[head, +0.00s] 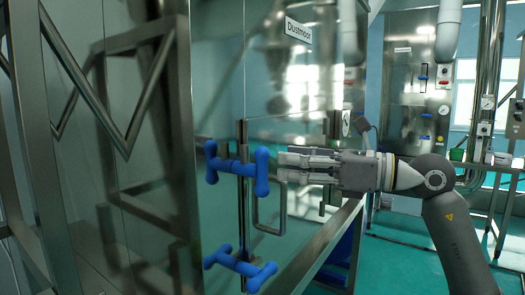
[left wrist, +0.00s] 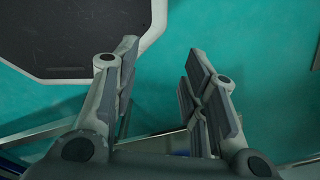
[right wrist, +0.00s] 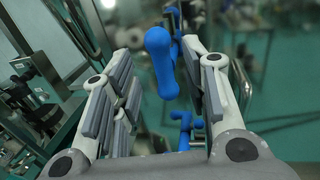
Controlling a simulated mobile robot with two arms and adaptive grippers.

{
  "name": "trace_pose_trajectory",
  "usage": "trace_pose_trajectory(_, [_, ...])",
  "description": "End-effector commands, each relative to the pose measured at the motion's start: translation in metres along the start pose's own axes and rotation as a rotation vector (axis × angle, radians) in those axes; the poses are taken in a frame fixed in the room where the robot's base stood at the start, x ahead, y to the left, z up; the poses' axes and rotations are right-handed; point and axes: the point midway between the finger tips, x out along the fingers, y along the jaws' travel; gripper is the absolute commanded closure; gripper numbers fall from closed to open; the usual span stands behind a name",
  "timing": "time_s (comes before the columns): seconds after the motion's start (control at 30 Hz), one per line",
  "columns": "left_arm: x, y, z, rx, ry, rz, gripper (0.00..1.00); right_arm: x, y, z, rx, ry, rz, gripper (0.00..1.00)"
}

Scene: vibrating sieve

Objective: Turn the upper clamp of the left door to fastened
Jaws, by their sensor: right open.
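The blue upper clamp (head: 238,170) sits on the metal door seam in the head view, its bar roughly level with a thick upright knob at each end. My right gripper (head: 283,168) is open just right of it, pointing left at its right-hand knob. In the right wrist view a blue clamp knob (right wrist: 159,62) shows between the spread fingers; contact is not clear. A similar blue lower clamp (head: 240,268) sits below, tilted down to the right. My left gripper (left wrist: 161,62) is open and empty in the left wrist view, above the green floor.
A metal door handle (head: 270,222) stands just below my right gripper. The glossy door (head: 285,90) bears a Dustmoor label (head: 298,30). A steel frame (head: 125,130) fills the left side. A control panel (head: 415,90) stands behind.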

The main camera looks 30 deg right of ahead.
Motion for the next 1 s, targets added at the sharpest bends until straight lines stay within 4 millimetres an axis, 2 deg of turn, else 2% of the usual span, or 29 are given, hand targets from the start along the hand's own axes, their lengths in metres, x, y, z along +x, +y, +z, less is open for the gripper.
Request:
trace_pose_trajectory(0.03, [-0.011,0.005,0.003,0.000,-0.005,0.006,0.60,0.009,0.001,0.006,0.001,0.000,0.003,0.58])
trace_pose_trajectory(0.17, [-0.023,0.007,0.003,0.002,-0.007,0.009,0.60,0.029,0.001,0.005,0.002,0.001,0.003,0.58])
trace_pose_trajectory(0.4, [-0.037,-0.006,-0.019,0.003,0.024,-0.006,0.60,0.055,0.000,0.003,0.002,-0.002,0.001,0.58])
trace_pose_trajectory(0.53, [-0.040,-0.008,-0.026,0.001,0.035,-0.009,0.60,0.061,0.001,0.001,0.002,-0.001,0.001,0.58])
trace_pose_trajectory(0.83, [-0.039,-0.007,-0.017,0.000,0.021,-0.008,0.60,0.063,0.000,0.000,0.001,-0.001,0.000,0.58])
trace_pose_trajectory(1.0, [-0.039,-0.006,-0.012,0.000,0.014,-0.007,0.60,0.063,0.000,0.000,0.001,-0.001,0.000,0.80])
